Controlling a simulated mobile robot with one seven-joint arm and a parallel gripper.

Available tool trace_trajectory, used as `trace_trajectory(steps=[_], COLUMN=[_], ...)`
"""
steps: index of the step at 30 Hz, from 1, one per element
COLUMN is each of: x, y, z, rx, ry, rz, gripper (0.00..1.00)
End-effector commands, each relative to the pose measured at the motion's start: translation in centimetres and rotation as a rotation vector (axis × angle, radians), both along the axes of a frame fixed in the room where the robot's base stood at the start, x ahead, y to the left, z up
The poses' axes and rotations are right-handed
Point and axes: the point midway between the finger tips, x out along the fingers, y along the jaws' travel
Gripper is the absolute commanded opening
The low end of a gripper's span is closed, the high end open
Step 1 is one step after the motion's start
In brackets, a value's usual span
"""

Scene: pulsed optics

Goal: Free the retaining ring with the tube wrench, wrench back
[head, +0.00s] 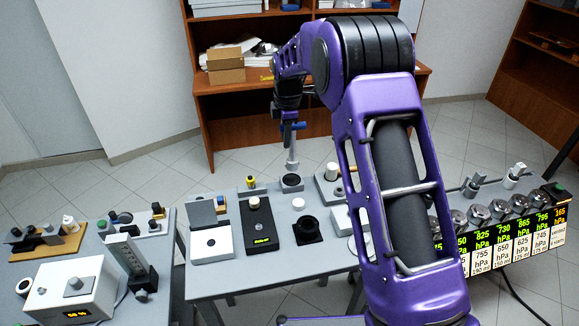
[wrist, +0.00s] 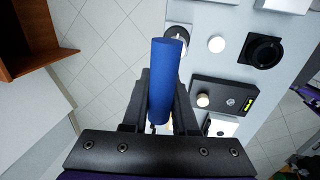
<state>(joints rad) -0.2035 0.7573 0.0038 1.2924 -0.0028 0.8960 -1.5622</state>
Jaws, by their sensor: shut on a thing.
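My gripper (head: 289,124) is shut on the blue handle of the tube wrench (wrist: 164,80), which lies between the two dark fingers in the wrist view. In the head view the wrench's grey tube (head: 292,150) hangs about upright below the gripper. Its lower end is over or at a round grey holder with a dark top (head: 291,183); I cannot tell whether they touch. The handle partly hides this holder (wrist: 181,32) in the wrist view. A black mount with a round opening (head: 307,229) stands nearer on the table; I cannot make out a separate retaining ring on it.
A black box with a lit display (head: 260,232), a white disc (head: 298,203) and a grey box with a round hole (head: 212,245) stand close by. A yellow-topped piece (head: 251,182) is to the holder's left. Several metal cylinders line the right side, partly behind my arm.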

Motion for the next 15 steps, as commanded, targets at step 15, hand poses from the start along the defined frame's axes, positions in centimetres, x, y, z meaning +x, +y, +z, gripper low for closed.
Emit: trace_trajectory(steps=[15], x=[-12.8], y=[-2.7], z=[1.9], rx=[0.008], ry=[-0.001], rz=[-0.003], gripper=[0.00])
